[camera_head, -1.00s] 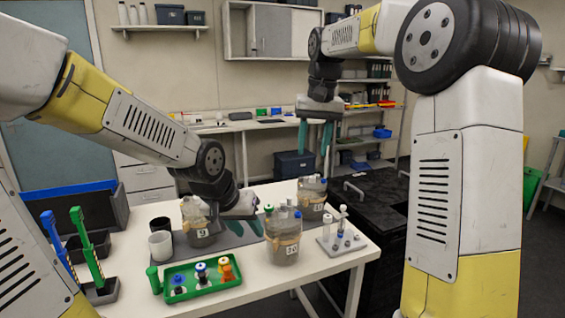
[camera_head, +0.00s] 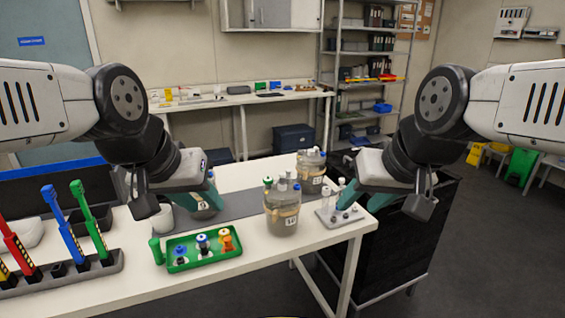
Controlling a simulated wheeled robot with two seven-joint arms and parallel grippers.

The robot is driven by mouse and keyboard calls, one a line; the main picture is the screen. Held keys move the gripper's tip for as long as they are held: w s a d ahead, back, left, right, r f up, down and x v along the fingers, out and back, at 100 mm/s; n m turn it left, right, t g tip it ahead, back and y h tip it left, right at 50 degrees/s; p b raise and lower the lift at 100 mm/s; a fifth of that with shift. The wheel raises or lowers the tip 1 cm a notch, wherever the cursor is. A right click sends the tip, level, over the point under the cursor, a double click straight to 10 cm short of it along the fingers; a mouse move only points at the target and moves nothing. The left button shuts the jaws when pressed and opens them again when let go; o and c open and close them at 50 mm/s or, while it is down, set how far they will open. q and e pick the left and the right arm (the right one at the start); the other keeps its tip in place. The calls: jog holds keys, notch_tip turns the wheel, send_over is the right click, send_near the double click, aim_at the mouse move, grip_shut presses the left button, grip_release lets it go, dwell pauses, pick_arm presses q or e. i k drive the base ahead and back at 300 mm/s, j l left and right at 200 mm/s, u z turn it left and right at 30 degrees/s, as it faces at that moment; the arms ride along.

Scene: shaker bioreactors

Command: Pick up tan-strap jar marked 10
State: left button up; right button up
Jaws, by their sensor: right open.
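A jar with a tan strap (camera_head: 282,211) stands upright near the front middle of the white table; its small label appears to read 10, though the digits are blurred. A second jar (camera_head: 311,173) with a label stands behind it to the right. A third jar (camera_head: 204,211) is mostly hidden behind my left gripper (camera_head: 210,199). The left gripper points down in front of that jar; its finger gap is not clear. My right gripper (camera_head: 346,200) is open, to the right of the tan-strap jar and apart from it, over the small grey rack.
A green tray (camera_head: 178,266) with coloured-cap bottles lies in front of the jars. The grey rack (camera_head: 325,218) with small vials stands at the right table edge. A holder (camera_head: 60,281) with red, blue and green tools is at front left. A black cabinet (camera_head: 405,245) stands right.

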aim_at(280, 221)
jog(key=k+u, duration=0.15)
jog(key=u, duration=0.25)
jog(key=k+u, duration=0.15)
jog(key=u, duration=0.25)
jog(key=k+u, duration=0.15)
jog(key=u, duration=0.25)
